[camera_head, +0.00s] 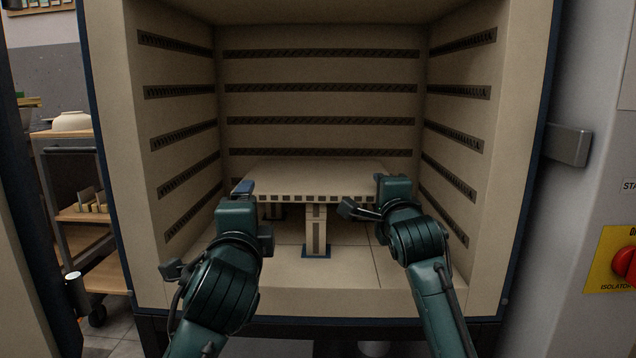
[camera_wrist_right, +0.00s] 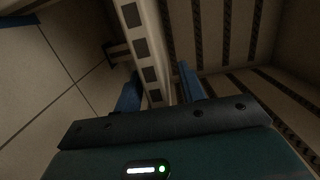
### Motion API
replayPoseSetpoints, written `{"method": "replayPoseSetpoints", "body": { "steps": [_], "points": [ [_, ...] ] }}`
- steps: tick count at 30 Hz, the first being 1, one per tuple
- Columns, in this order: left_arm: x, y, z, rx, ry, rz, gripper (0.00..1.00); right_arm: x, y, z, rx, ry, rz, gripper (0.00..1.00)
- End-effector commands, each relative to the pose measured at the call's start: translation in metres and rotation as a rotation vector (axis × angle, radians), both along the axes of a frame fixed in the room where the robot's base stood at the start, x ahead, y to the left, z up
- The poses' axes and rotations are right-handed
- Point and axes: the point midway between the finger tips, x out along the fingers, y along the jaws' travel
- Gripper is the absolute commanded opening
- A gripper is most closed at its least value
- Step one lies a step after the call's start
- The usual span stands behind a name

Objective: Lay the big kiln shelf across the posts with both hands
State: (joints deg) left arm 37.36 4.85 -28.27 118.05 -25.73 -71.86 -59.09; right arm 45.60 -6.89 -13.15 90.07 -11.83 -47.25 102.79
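The big kiln shelf (camera_head: 315,180) is a flat beige slab with a row of dark slots along its front edge. It lies level inside the kiln, above a front post (camera_head: 316,228) on a blue foot; the two look touching. Other posts show partly in shadow beneath. My left gripper (camera_head: 243,188) is at the shelf's front left corner, one blue finger above it; its lower finger is hidden. My right gripper (camera_wrist_right: 160,88) has blue fingers either side of the shelf edge (camera_wrist_right: 143,55), with a narrow gap beside the upper finger. It is at the front right in the head view.
The kiln walls (camera_head: 320,70) with slotted rows stand close on both sides and behind. The kiln floor (camera_head: 345,265) is bare in front of the post. A cart (camera_head: 75,148) with a bowl stands outside left. A red isolator switch (camera_head: 624,263) is at right.

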Motion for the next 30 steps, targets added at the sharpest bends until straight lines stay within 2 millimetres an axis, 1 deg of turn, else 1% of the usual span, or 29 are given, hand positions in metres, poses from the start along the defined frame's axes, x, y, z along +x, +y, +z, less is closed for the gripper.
{"method": "replayPoseSetpoints", "body": {
  "steps": [6, 19, 26, 29, 30],
  "points": [
    [-0.0002, 0.0001, 0.0001, 0.001, 0.000, 0.000, 0.76, 0.0000, -0.0001, 0.0000, 0.000, 0.000, 0.000, 0.40],
    [0.0002, 0.0001, 0.0003, 0.000, -0.001, 0.000, 0.76, 0.0000, -0.0001, 0.0000, 0.000, 0.000, 0.000, 0.75],
    [0.0002, 0.0000, 0.0004, 0.000, -0.001, 0.000, 0.76, 0.0000, -0.0001, 0.0003, 0.000, 0.000, 0.000, 0.76],
    [0.0002, 0.0000, 0.0004, 0.000, -0.001, 0.000, 0.76, 0.0001, 0.0000, 0.0053, 0.000, -0.002, 0.000, 0.76],
    [0.0002, 0.0000, 0.0004, 0.000, -0.001, 0.000, 0.76, 0.0001, 0.0001, 0.0097, 0.001, -0.003, 0.000, 0.76]
  ]
}}
